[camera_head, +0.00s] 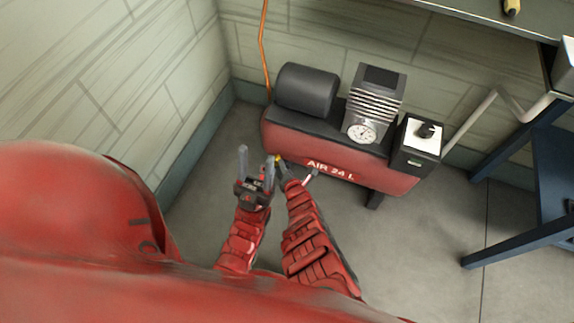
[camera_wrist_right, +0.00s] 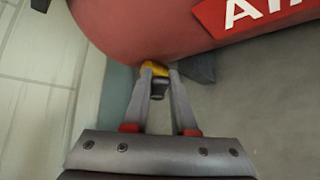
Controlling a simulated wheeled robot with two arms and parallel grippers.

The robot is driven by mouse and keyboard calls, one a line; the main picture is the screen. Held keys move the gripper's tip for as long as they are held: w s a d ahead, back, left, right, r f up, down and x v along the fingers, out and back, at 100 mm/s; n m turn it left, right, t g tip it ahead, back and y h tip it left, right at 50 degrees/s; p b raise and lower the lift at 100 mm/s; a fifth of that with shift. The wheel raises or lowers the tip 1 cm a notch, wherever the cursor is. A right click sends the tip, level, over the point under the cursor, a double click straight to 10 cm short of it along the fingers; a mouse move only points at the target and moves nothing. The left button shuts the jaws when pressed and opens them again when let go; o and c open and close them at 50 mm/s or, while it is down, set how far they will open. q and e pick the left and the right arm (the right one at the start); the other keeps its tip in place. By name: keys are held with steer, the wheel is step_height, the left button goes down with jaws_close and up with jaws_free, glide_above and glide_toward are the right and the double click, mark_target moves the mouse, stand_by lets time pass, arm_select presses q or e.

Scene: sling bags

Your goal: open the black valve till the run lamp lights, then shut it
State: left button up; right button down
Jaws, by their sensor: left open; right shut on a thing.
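The red tank (camera_head: 280,135) of a compressor marked AIR 24 L stands on the floor by the wall. In the right wrist view, a yellow fitting (camera_wrist_right: 154,68) with the small black valve (camera_wrist_right: 159,88) sits under the tank's edge. My right gripper (camera_wrist_right: 160,82) is shut on the black valve, one finger on each side. In the head view the right gripper (camera_head: 280,168) is at the tank's lower left. My left gripper (camera_head: 257,165) is open and empty just left of it.
A black motor (camera_head: 307,90), a finned pump head (camera_head: 376,92) and a round gauge (camera_head: 362,131) sit on the tank. An orange hose (camera_head: 263,50) runs up the wall. A blue-legged bench (camera_head: 520,250) stands at right. Floor in front of the tank is clear.

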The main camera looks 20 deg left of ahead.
steer(key=shift+a+r+n+h, duration=0.45)
steer(key=shift+n+h, duration=0.05)
steer(key=shift+h, duration=0.3)
steer(key=c, duration=0.7)
jaws_free()
steer(key=shift+r+p+v, duration=0.1)
steer(key=shift+p+v, duration=3.6)
steer(key=shift+v, duration=0.65)
steer(key=shift+r+p+v, duration=0.15)
steer(key=shift+p+v, duration=3.5)
steer(key=shift+v, duration=0.7)
